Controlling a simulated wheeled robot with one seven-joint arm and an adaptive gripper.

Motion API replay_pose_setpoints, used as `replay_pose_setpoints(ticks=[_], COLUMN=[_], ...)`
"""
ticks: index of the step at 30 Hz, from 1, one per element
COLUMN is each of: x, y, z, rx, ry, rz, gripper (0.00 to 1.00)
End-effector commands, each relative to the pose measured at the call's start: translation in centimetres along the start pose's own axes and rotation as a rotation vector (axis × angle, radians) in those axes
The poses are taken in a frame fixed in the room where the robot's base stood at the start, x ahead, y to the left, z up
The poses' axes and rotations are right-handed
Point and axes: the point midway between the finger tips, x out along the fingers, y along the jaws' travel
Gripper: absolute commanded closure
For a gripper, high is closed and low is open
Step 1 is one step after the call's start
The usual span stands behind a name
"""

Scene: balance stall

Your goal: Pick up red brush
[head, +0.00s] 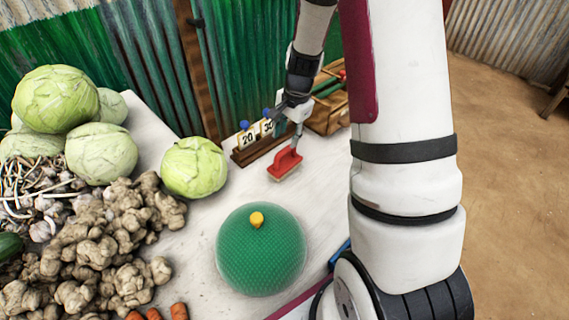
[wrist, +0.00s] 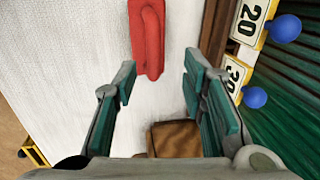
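The red brush (head: 285,163) rests on the white table in the head view, in front of the number-card rack. Its red handle (wrist: 148,40) shows at the top of the wrist view, and its pale lower part shows in the head view. My gripper (head: 297,132) is just above and beside the brush in the head view. In the wrist view my gripper (wrist: 160,70) has its two fingers spread wide with nothing between them. I cannot tell the exact height gap.
Number cards (head: 256,132) with blue knobs stand close behind the brush. A wooden crate (head: 325,118) is to the right. A green dome with a yellow knob (head: 261,252) stands in front. Cabbages (head: 194,167) and ginger (head: 100,235) fill the left. Bare table surrounds the brush.

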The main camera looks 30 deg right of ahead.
Motion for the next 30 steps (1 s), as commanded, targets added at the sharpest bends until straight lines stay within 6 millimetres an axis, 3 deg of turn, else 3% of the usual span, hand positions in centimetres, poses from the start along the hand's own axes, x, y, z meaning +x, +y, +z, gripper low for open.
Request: replay_pose_setpoints(ticks=[8, 18, 27, 30], x=[2.1, 6.4, 6.8, 6.8], y=[0.1, 0.8, 0.7, 0.7], z=[0.0, 0.2, 0.2, 0.2], rx=[0.001, 0.0, -0.001, -0.001], ry=[0.0, -0.001, 0.001, 0.001], rz=[0.0, 0.0, -0.001, -0.001], gripper=[0.62, 0.62, 0.62, 0.82])
